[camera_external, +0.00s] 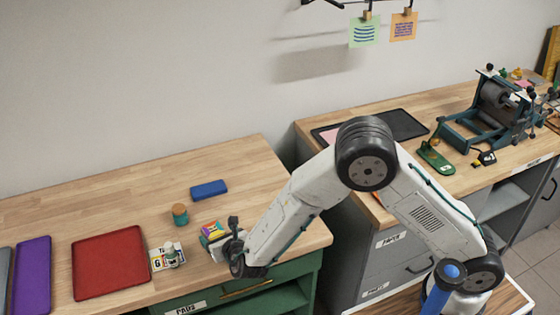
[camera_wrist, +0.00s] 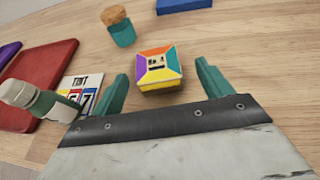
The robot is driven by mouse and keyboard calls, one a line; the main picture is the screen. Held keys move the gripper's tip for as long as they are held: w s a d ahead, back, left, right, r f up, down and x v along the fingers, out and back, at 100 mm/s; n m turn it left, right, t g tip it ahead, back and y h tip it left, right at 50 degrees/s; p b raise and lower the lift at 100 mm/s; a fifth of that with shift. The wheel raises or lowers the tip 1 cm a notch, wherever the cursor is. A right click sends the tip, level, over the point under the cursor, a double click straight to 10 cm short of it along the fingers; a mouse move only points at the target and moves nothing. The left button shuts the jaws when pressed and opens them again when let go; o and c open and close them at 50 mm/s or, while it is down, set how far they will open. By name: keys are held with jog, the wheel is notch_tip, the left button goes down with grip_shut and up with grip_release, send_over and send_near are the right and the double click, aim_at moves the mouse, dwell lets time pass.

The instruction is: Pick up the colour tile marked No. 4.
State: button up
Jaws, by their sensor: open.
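A small block-like colour tile (camera_wrist: 158,68) lies on the wooden bench, with orange, purple, yellow and white areas on top and a yellow side. Its small dark marking is too blurred to read. In the external view the tile (camera_external: 212,229) is partly hidden by my gripper. My gripper (camera_wrist: 161,72) is open, with a teal finger on each side of the tile and a gap to each. It also shows in the external view (camera_external: 224,240), low at the bench's front part. I cannot tell whether the fingers touch the bench.
A corked teal jar (camera_wrist: 120,28) and a blue block (camera_external: 208,190) stand behind the tile. Left are a white-capped bottle (camera_wrist: 32,100), a printed card (camera_wrist: 88,88), a red tray (camera_external: 108,262) and a purple one (camera_external: 32,274).

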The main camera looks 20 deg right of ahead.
aim_at(214, 231)
jog(key=x, duration=0.5)
jog(key=shift+w+a, duration=0.2)
jog(key=shift+w, duration=0.2)
jog(key=c, duration=1.1)
